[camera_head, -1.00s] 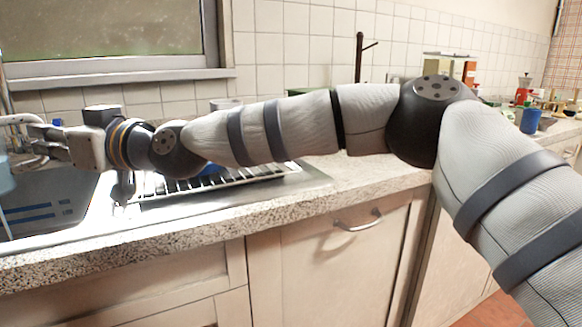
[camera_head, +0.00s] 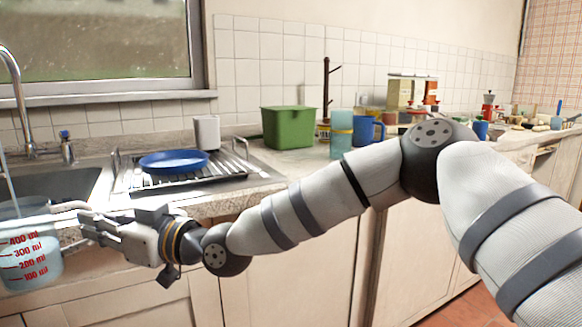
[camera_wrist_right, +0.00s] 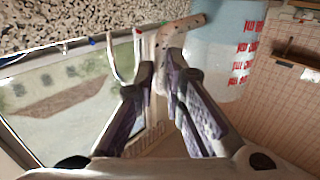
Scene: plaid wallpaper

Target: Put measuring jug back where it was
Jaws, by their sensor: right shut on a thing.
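The measuring jug (camera_head: 30,262) is clear, pale blue, with red millilitre marks. It is at the left edge of the head view, in front of the sink counter and partly cut off by the frame. My right gripper (camera_head: 72,225) is shut on its handle, to the right of the jug body. In the right wrist view the jug (camera_wrist_right: 222,50) is at the top, its handle (camera_wrist_right: 178,32) between my right fingers (camera_wrist_right: 160,85). My left gripper is out of view.
A sink (camera_head: 50,184) with a tap (camera_head: 18,95) is behind the jug. A dish rack (camera_head: 225,172) holds a blue plate (camera_head: 173,161) and a pale cup (camera_head: 207,132). A green tub (camera_head: 288,127), turquoise cup (camera_head: 341,133) and blue mug (camera_head: 366,131) stand right of it.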

